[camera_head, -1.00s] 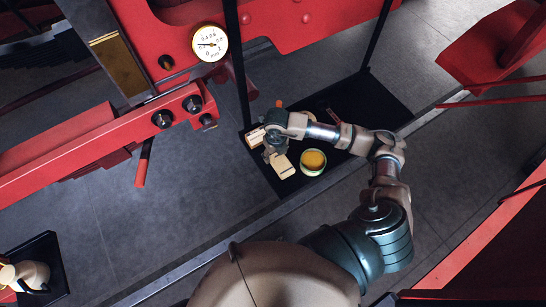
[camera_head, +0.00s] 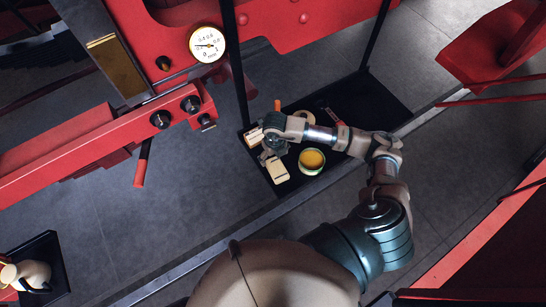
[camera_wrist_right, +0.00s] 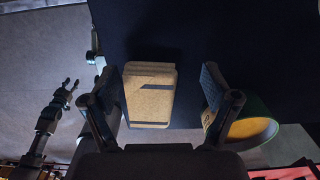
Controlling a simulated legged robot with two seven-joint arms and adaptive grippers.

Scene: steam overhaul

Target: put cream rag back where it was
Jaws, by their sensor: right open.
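The cream rag (camera_head: 278,170), a flat folded pad with a dark stripe across it, lies on the black tray (camera_head: 365,100) near its left end. My right gripper (camera_head: 270,150) is just above and beside it, partly covered by my own wrist. In the right wrist view the rag (camera_wrist_right: 150,100) lies between the spread fingers of the right gripper (camera_wrist_right: 165,100), closer to the left finger. I see no grip on it.
A round tin with orange-yellow contents (camera_head: 311,160) stands right of the rag; the right finger overlaps it in the wrist view. Another cream block (camera_head: 253,137) lies at the tray's left edge.

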